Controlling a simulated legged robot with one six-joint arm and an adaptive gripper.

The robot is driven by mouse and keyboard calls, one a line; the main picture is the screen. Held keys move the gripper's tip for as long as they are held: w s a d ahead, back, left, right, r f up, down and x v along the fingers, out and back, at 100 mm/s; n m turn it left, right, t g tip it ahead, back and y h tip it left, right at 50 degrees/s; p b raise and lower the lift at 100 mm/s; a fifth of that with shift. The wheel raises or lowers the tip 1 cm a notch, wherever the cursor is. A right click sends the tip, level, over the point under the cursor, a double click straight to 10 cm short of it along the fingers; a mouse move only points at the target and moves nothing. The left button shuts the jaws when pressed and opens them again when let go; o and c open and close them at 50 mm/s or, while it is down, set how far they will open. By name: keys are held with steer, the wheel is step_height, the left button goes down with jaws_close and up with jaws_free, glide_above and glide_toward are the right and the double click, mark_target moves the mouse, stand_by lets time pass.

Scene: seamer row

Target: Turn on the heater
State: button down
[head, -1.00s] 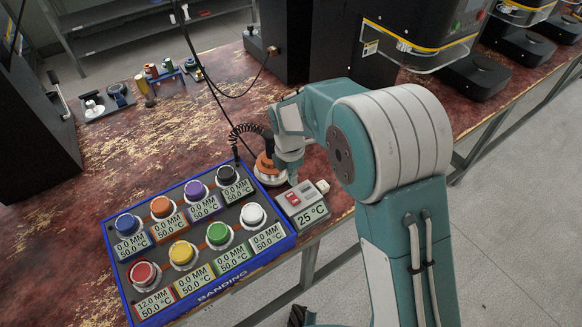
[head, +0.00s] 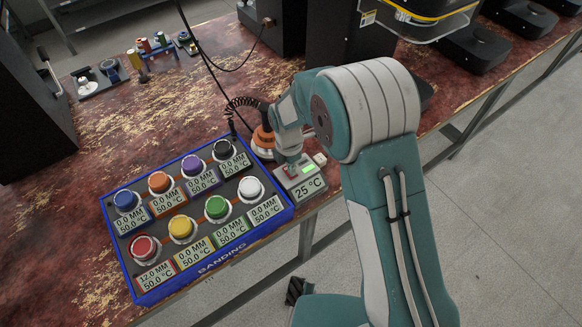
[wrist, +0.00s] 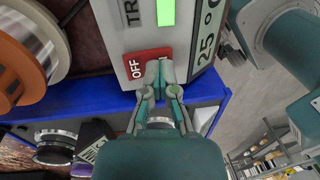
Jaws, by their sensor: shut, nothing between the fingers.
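The heater is a small grey box (head: 308,187) at the right end of the blue-framed panel, with a display reading 25 °C. A green light (head: 308,168) is lit on its top; it also shows in the wrist view (wrist: 166,12). In the wrist view a red switch (wrist: 138,66) marked OFF lies on the heater's face. My gripper (wrist: 160,74) is shut and empty, its fingertips at the right part of the switch, covering some of it. I cannot tell whether they press on it. In the head view my gripper (head: 291,160) is over the heater.
The blue-framed banding panel (head: 219,263) with several coloured knobs and displays lies left of the heater. An orange and white round device (head: 264,141) with a coiled cord stands just behind it. Black machines (head: 345,35) line the back. The table's front edge is close.

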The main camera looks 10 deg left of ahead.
mark_target(284, 167)
steer(key=shift+f, duration=0.15)
steer(key=shift+w+a+r, duration=0.2)
steer(key=shift+w+a, duration=0.25)
steer(key=shift+a, duration=0.2)
steer(key=shift+r, duration=0.1)
step_height(284, 167, up, 14)
steer(key=w+a, duration=0.1)
steer(key=shift+a+f, duration=0.2)
steer(key=shift+w, duration=0.1)
steer(key=shift+s+d+r, duration=0.1)
steer(key=shift+s+d, duration=0.3)
steer(key=shift+d, duration=0.4)
